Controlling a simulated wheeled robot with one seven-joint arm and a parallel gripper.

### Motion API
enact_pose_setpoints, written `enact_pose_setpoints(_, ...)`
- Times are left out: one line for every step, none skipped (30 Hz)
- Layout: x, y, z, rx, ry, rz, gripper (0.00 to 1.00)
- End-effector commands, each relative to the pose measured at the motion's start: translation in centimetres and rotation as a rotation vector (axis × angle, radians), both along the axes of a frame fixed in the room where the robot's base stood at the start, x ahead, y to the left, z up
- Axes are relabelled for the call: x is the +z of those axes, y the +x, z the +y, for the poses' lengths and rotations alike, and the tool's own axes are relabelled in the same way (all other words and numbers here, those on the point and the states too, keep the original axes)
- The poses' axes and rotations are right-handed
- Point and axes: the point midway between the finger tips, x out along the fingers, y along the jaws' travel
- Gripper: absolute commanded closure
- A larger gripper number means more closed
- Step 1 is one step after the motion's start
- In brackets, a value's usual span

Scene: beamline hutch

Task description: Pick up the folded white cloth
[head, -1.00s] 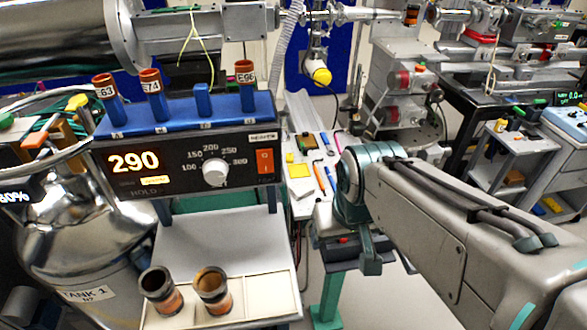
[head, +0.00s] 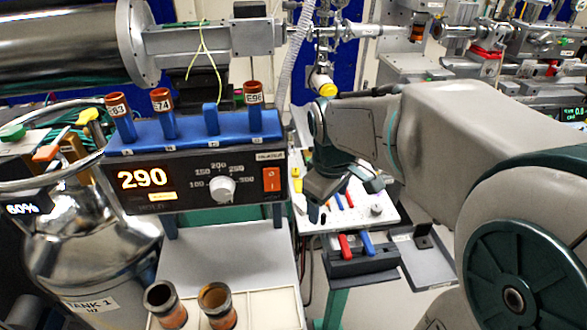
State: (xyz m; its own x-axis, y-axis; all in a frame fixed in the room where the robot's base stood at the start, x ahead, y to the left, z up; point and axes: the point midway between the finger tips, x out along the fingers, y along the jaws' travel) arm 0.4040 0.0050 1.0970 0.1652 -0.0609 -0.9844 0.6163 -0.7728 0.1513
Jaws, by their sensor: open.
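I cannot pick out the folded white cloth in the head view; my arm covers part of the bench behind it. My gripper (head: 343,188) is at the centre of the view, above or in front of a white-topped bench (head: 384,214) with small tools on it. It is open, and I see nothing held in it. Its fingertips are small and partly hidden by its own body, so I cannot tell whether it touches anything.
A blue rack (head: 190,130) with several tubes tops a controller reading 290 (head: 143,178). Two dark-rimmed cups (head: 165,304) stand in a pale tray (head: 262,308) in front. A dark holder (head: 360,263) with red and blue handles stands below my gripper. A steel tank (head: 85,255) is at left.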

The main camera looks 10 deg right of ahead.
Motion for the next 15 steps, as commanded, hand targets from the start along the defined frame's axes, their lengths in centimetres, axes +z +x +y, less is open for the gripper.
enact_pose_setpoints(-0.1, 1.7, 0.1, 0.079, -0.015, 0.023, 0.25)
enact_pose_setpoints(-0.1, 2.6, 0.2, 0.131, -0.023, 0.033, 0.25)
enact_pose_setpoints(-0.3, 3.8, 0.3, 0.199, -0.034, 0.047, 0.25)
enact_pose_setpoints(-0.4, 4.8, 0.4, 0.251, -0.042, 0.055, 0.25)
enact_pose_setpoints(-0.6, 5.6, 0.5, 0.301, -0.049, 0.065, 0.25)
enact_pose_setpoints(-0.8, 6.8, 0.6, 0.367, -0.056, 0.078, 0.25)
enact_pose_setpoints(-1.1, 7.6, 0.7, 0.416, -0.060, 0.087, 0.25)
enact_pose_setpoints(-1.4, 8.5, 0.7, 0.464, -0.064, 0.096, 0.25)
enact_pose_setpoints(-1.7, 9.6, 0.8, 0.528, -0.068, 0.107, 0.25)
enact_pose_setpoints(-2.0, 10.4, 0.9, 0.576, -0.071, 0.115, 0.25)
enact_pose_setpoints(-2.4, 11.2, 1.0, 0.625, -0.073, 0.124, 0.25)
enact_pose_setpoints(-2.8, 12.2, 1.1, 0.687, -0.075, 0.133, 0.25)
enact_pose_setpoints(-3.2, 13.0, 1.1, 0.734, -0.075, 0.139, 0.25)
enact_pose_setpoints(-3.6, 13.8, 1.2, 0.779, -0.075, 0.146, 0.25)
enact_pose_setpoints(-4.2, 14.7, 1.2, 0.838, -0.075, 0.154, 0.25)
